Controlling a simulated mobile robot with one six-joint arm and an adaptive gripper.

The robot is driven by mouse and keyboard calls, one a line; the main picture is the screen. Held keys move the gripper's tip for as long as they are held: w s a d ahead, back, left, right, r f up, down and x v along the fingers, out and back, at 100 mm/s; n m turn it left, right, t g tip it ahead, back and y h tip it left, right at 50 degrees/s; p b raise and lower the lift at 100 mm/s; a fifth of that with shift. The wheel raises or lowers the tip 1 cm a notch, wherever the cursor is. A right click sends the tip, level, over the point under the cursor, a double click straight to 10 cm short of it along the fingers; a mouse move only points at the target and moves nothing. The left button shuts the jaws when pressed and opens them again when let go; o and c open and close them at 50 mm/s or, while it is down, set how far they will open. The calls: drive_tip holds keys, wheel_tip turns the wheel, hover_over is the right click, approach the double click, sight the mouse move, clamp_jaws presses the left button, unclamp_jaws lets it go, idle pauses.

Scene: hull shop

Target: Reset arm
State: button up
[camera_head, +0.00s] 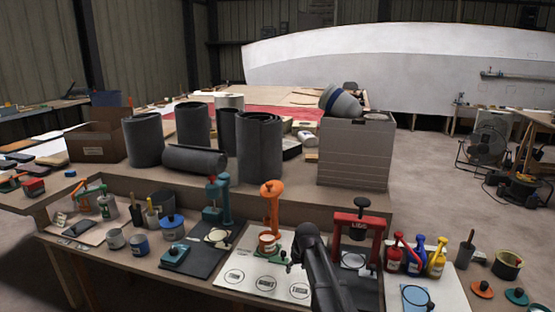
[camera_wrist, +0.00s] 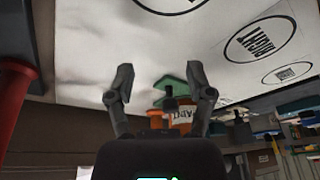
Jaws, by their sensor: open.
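My arm (camera_head: 318,270) rises from the bottom edge over the front bench in the head view and reaches above the white mat (camera_head: 245,285) with printed circles. My gripper (camera_wrist: 158,85) is open in the wrist view, its two fingers spread with nothing visibly held. The white mat also fills the upper part of the wrist view (camera_wrist: 110,30).
A red press (camera_head: 358,235) stands right of my arm, with red, blue and yellow bottles (camera_head: 416,256) beyond it. A teal press (camera_head: 217,200) and small pots (camera_head: 140,244) are to the left. Dark cylinders (camera_head: 260,150) and a grey crate (camera_head: 355,155) stand behind.

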drive_tip(key=s+d+m+g+h, duration=0.15)
drive_tip(key=s+d, duration=0.35)
drive_tip(key=s, duration=0.8)
drive_tip(key=s+d+m+g, duration=0.25)
drive_tip(key=s+d, duration=0.25)
drive_tip(key=s, duration=0.7)
wheel_tip(320, 180, up, 25)
drive_tip(key=t+p, duration=0.1)
drive_tip(key=p, duration=2.4)
drive_tip(key=shift+d+f+m, duration=0.2)
drive_tip(key=shift+d+m, duration=0.05)
drive_tip(key=shift+m, duration=0.05)
